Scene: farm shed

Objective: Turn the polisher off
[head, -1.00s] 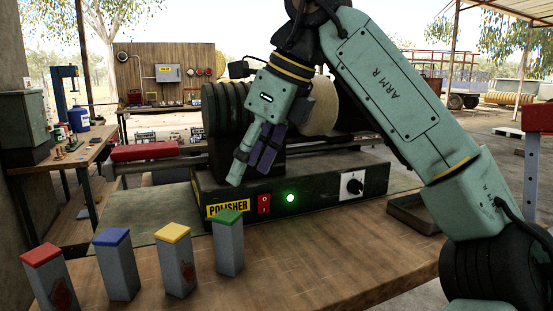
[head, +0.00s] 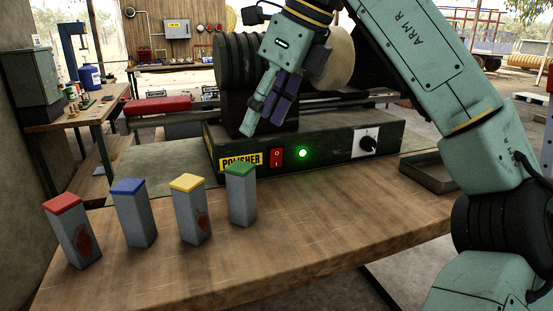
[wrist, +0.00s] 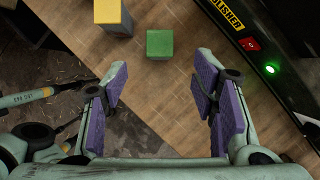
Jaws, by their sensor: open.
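The polisher (head: 330,158) is a dark box with a yellow label on the workbench. Its front carries a red rocker switch (head: 276,157) marked I and O, a lit green lamp (head: 303,153) and a black knob (head: 368,144) on a white plate. The red switch also shows in the wrist view (wrist: 250,44), to the upper right. My gripper (head: 262,118) hangs above the polisher's left front part, apart from the switch. In the wrist view its purple-padded fingers (wrist: 160,100) are spread wide with nothing between them.
Several grey blocks with red, blue, yellow and green (head: 241,195) tops stand at the bench's front left. A dark tray (head: 428,174) sits right of the polisher. The wooden bench top (head: 330,220) before the polisher is clear.

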